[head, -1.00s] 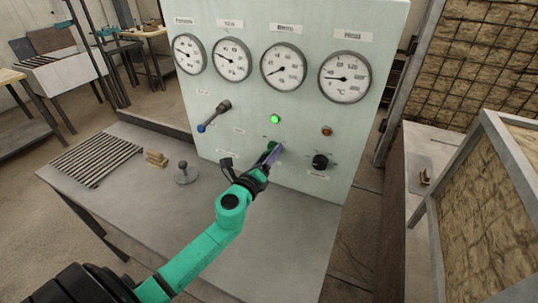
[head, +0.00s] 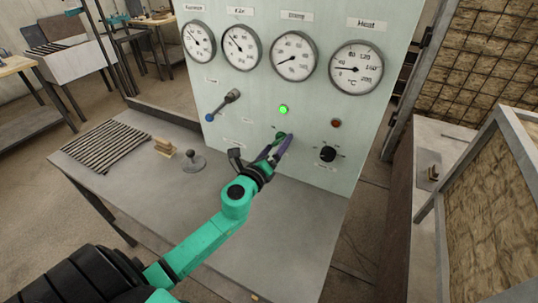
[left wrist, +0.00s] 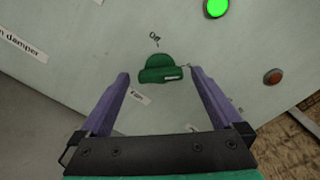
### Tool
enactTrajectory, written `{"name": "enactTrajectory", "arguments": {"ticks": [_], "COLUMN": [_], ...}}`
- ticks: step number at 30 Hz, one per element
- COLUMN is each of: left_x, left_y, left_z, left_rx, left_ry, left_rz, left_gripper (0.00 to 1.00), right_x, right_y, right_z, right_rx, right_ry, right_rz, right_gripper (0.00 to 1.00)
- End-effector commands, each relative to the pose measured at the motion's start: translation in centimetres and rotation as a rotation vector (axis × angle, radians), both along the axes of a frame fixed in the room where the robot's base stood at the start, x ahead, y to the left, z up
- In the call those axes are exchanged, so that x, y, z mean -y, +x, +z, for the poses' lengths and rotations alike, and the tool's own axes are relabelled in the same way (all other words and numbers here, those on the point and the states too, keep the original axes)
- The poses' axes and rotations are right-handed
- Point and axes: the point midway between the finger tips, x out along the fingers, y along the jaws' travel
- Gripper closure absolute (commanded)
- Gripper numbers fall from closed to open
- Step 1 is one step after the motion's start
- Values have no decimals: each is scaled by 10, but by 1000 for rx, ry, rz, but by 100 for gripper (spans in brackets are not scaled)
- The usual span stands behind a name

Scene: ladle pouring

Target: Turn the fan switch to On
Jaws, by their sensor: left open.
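The fan switch is a green knob (left wrist: 160,70) on the pale panel, with an "Off" label above it and a small "Fan" label below. Its white mark sits on the right part of its bar in the left wrist view. In the head view the knob (head: 281,136) is partly hidden by my fingers. My left gripper (left wrist: 159,75) is open, with one purple finger on each side of the knob. Gaps show between fingers and knob in the left wrist view. The left gripper also shows in the head view (head: 280,147). My right gripper is not in view.
A lit green lamp (head: 283,109) is above the switch. A dark red lamp (head: 336,123) and a black knob (head: 327,154) are to its right, a blue-tipped lever (head: 222,105) to its left. Gauges line the top. A metal stamp-like piece (head: 194,162) stands on the grey table (head: 270,235).

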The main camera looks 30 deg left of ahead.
Motion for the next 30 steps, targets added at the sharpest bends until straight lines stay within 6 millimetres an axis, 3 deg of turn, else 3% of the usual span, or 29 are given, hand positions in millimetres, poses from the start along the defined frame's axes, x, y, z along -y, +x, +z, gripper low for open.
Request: {"name": "enactTrajectory", "arguments": {"ticks": [8, 12, 18, 22, 30], "left_x": [4, 6, 7, 8, 8], "left_y": [-56, -92, -131, -140, -141], "left_z": [-5, -7, -6, -2, 0], "left_rx": [-5, -5, -3, -2, -1], "left_ry": [0, 0, -1, 1, 2], "left_rz": [-2, -1, 1, -1, -1], "left_gripper": [0, 0, 0, 0, 0], "right_x": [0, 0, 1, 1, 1], "right_y": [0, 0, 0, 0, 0], "right_z": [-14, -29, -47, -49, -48], "right_rx": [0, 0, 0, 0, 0], "right_ry": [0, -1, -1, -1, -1], "right_rz": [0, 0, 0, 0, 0], "right_gripper": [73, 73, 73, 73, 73]}}
